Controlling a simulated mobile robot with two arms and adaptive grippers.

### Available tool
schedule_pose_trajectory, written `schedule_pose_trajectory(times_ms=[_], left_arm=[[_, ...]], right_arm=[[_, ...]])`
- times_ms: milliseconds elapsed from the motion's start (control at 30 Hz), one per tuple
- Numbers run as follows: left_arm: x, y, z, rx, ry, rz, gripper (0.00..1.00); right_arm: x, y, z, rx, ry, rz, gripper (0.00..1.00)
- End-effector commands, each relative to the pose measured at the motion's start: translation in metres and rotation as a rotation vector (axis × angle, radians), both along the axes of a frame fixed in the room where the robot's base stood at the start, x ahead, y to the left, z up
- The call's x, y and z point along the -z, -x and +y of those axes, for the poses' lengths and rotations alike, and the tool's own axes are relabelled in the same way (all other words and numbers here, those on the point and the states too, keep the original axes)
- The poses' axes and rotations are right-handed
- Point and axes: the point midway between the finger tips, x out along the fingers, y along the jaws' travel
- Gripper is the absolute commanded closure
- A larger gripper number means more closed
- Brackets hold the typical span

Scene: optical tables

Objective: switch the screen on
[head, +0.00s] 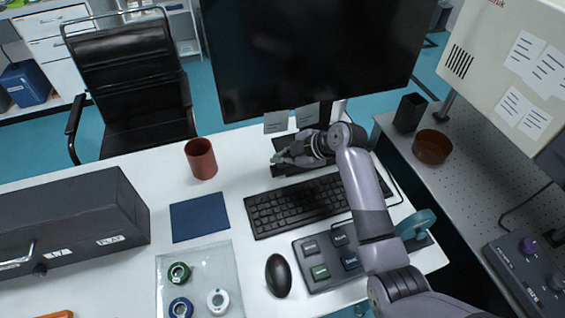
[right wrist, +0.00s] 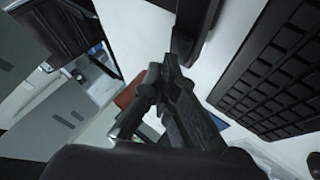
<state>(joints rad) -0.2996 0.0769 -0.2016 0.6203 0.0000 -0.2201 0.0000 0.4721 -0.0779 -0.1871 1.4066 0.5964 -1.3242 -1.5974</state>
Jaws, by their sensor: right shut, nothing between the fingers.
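The screen (head: 310,50) is a large black monitor at the back of the white desk, and its face is dark. Paper notes (head: 276,122) hang at its lower edge. My right gripper (head: 281,157) is shut and empty, below the screen's lower edge and behind the keyboard (head: 300,203). In the right wrist view its closed fingers (right wrist: 160,75) point up, with the keyboard (right wrist: 275,75) to the right. I cannot make out a power button. My right arm hides part of the screen's stand. My left gripper is not in view.
A red-brown cup (head: 201,158), a blue notebook (head: 200,217) and a black mouse (head: 278,275) are on the desk. A dark drawer box (head: 75,225) stands at left. A button pad (head: 330,262) lies near my right forearm. A perforated table (head: 460,190) is at right.

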Motion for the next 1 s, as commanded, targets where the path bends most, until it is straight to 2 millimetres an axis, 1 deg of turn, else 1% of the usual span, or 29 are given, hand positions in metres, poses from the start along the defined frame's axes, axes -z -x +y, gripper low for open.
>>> schedule_pose_trajectory(times_ms=[400,700,1000], left_arm=[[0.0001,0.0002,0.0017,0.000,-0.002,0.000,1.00],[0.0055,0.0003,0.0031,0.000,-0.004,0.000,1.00],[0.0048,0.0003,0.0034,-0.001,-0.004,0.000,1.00]], right_arm=[[0.0003,-0.0001,0.0000,0.000,0.000,0.000,1.00],[0.0093,0.0000,-0.0003,0.000,0.001,-0.001,1.00],[0.0090,0.0002,-0.0001,-0.001,0.000,0.001,1.00]])
